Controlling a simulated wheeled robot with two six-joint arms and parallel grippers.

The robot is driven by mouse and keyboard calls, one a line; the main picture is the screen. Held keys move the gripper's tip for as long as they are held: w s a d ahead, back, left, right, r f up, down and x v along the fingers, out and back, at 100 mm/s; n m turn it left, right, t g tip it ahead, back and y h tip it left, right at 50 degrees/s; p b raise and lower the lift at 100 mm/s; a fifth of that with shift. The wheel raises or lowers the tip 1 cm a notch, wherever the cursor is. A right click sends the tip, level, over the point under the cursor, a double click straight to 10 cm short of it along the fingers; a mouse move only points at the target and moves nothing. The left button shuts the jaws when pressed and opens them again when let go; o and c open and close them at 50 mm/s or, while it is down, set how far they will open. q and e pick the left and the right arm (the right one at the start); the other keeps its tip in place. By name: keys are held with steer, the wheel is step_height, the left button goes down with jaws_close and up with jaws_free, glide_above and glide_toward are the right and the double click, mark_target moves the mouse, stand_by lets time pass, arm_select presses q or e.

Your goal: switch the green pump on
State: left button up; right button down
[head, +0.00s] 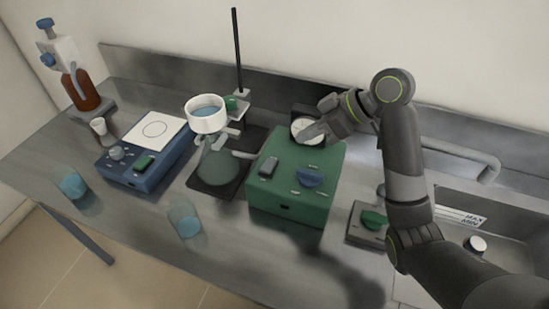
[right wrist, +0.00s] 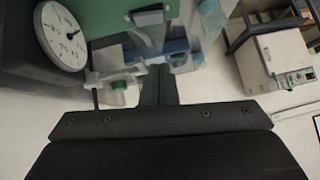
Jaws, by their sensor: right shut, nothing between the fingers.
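The green pump (head: 293,212) stands on the bench in the middle of the head view. A dark switch (head: 268,167) sits on the left of its top, and a blue knob (head: 310,178) on the right. A round white gauge (head: 299,126) stands at its back. My right gripper (head: 308,137) is shut and empty above the back of the pump, in front of the gauge and partly hiding it. In the right wrist view, the gauge (right wrist: 62,36) is at the top left, beside the pump's green top (right wrist: 105,16). My left gripper is not in view.
Left of the pump are a filter flask (head: 218,165) with a white funnel (head: 207,117) and a tall stand rod (head: 237,55). A blue hotplate (head: 131,177) and beakers stand further left. A grey box with a green knob (head: 373,219) and a sink are right.

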steer(key=shift+a+r, duration=0.15)
steer(key=shift+r, duration=0.25)
steer(key=shift+f, duration=0.1)
steer(key=p, duration=0.2)
glide_above(262, 168)
steer(key=d, duration=0.3)
step_height(262, 168, down, 7)
steer(key=shift+s+r, duration=0.15)
step_height(262, 168, down, 3)
steer(key=shift+s+a+r+p, duration=0.1)
steer(key=shift+r+p, duration=0.1)
steer(key=shift+p, duration=0.15)
steer(key=shift+s+f, duration=0.15)
steer(key=shift+f, duration=0.6)
steer(key=shift+f, duration=0.1)
